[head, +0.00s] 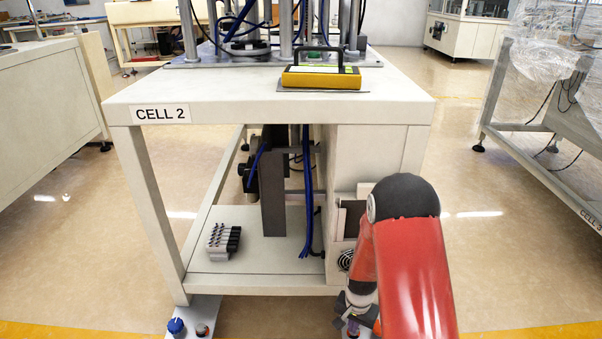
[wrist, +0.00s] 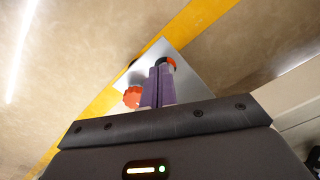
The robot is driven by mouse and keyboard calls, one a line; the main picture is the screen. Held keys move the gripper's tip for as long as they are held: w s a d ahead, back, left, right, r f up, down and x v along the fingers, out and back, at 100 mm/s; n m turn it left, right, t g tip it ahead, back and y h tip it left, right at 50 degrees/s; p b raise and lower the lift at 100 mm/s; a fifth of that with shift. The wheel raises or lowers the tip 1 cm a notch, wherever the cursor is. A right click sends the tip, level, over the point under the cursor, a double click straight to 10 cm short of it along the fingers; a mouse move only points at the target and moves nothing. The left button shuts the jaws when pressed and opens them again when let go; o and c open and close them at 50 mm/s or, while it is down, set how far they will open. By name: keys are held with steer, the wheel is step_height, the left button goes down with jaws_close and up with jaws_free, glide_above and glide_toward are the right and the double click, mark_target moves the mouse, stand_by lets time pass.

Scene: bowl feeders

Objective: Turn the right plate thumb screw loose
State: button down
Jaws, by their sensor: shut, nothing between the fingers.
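My gripper (wrist: 161,70) is shut, its purple fingers together with nothing between them. It points down at a light metal plate (wrist: 195,72) on the floor. A round orange-red knob (wrist: 132,97) shows left of the fingers. A dark piece with an orange top (wrist: 171,63) shows right at the fingertips, partly hidden by them; I cannot tell whether they touch. Which of the two is the thumb screw is not clear. In the head view my gripper (head: 352,324) is low by the table's right front foot, and my arm hides most of that plate.
The CELL 2 table (head: 270,112) stands above, its right cabinet (head: 345,150) close to my arm. At its left foot a plate (head: 190,334) carries a blue knob (head: 176,326) and a red-topped piece (head: 202,330). The floor right of my arm is clear.

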steer(key=shift+r, duration=0.25)
